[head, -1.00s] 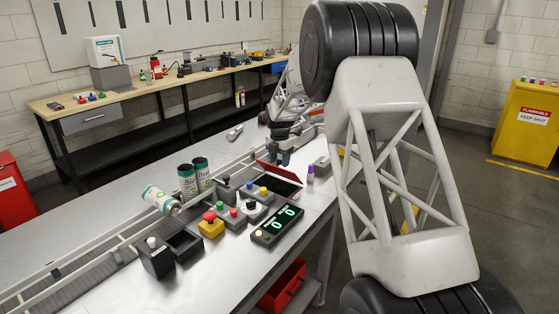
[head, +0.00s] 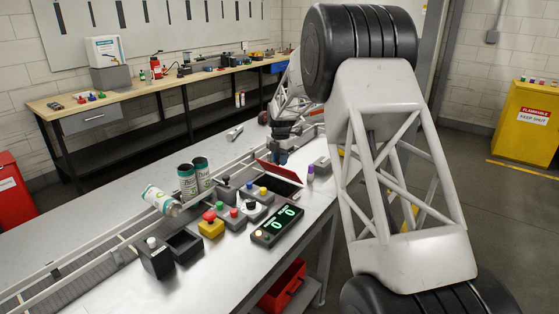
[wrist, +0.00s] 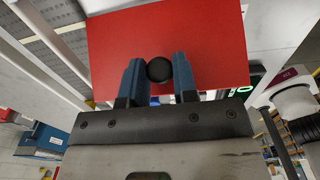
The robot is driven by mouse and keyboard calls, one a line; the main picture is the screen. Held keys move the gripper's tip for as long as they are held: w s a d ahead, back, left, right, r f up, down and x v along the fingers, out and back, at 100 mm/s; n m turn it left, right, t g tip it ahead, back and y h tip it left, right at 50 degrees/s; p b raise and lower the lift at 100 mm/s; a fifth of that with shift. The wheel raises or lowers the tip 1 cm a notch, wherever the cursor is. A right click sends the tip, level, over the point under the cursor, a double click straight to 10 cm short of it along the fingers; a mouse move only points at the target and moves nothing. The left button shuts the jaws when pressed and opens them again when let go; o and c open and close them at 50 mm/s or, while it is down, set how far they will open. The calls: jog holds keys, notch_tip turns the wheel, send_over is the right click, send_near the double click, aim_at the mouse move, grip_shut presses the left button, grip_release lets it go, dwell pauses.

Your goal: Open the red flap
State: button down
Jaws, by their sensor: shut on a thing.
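The red flap (head: 277,172) stands tilted up on the far side of a dark open box (head: 290,181) on the metal table. In the wrist view the red flap (wrist: 205,40) fills the upper middle, with a round black knob (wrist: 159,69) on its face. My gripper (wrist: 159,61) has its blue fingers on both sides of the knob and is shut on it. In the head view my gripper (head: 281,157) is just behind the raised flap, and the knob is hidden there.
Near the box are a digital display (head: 277,225), a yellow button box with a red top (head: 211,226) and a purple cylinder (head: 310,172). Several cans (head: 187,180) stand or lean by the conveyor (head: 90,268) at left.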

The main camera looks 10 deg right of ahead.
jog(key=w+d+g+y, duration=0.4)
jog(key=shift+w+d+g+y, duration=0.15)
jog(key=shift+d+g+y, duration=0.05)
jog(key=shift+g+y, duration=0.2)
dwell(0.4)
dwell(0.4)
jog(key=c, duration=0.9)
grip_release()
jog(key=shift+w, duration=0.1)
jog(key=v, duration=0.7)
jog(key=shift+w+d+r, duration=0.1)
jog(key=shift+d+r, duration=0.1)
jog(key=shift+r, duration=0.05)
